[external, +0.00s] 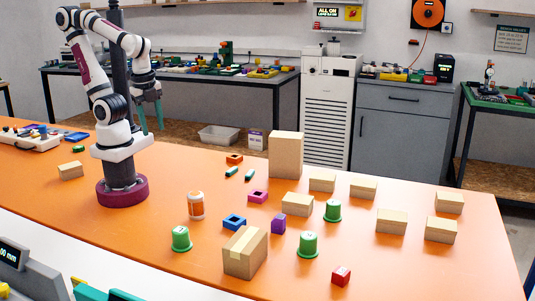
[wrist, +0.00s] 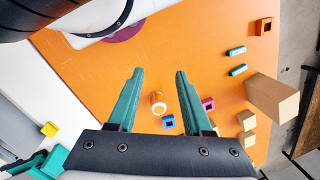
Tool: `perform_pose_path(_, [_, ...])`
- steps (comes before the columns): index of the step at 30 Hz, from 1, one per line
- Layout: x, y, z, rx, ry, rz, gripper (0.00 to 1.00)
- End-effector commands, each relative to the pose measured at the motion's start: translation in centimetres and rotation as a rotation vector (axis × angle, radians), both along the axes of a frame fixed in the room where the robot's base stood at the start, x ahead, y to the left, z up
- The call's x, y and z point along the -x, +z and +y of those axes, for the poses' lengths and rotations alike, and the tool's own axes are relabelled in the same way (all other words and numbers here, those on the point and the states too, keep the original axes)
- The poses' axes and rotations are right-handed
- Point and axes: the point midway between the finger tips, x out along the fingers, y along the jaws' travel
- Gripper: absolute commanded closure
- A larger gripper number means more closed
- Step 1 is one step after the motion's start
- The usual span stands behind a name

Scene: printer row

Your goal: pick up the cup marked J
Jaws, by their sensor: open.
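Three green cups stand upside down on the orange table: one at the front left (external: 181,240), one right of the cardboard box (external: 308,246), and one farther back (external: 333,211). Each has a small mark on its pale top, too small to read, so I cannot tell which is J. My gripper (external: 152,117) is open and empty, high above the table at the back left, well away from the cups. In the wrist view its teal fingers (wrist: 159,75) are spread apart with nothing between the tips. No green cup shows in the wrist view.
A tall box (external: 285,155) and several wooden blocks are farther back and right. A red block (external: 341,276) lies in front.

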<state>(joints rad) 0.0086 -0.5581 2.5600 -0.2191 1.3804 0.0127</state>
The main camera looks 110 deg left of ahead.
Motion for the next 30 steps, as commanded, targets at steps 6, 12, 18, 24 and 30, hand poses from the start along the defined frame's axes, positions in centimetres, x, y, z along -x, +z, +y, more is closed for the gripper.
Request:
perform_pose_path(6, [0.0,0.0,0.0,0.000,0.000,0.000,0.50])
perform_pose_path(12, [0.0,0.0,0.0,0.000,0.000,0.000,0.25])
perform_pose_path(18, [0.0,0.0,0.0,0.000,0.000,0.000,0.12])
perform_pose_path(24, [-1.7,0.0,0.3,-0.007,0.022,-0.030,0.12])
perform_pose_path(30, [-21.3,-2.0,5.9,-0.043,0.157,-0.428,0.12])
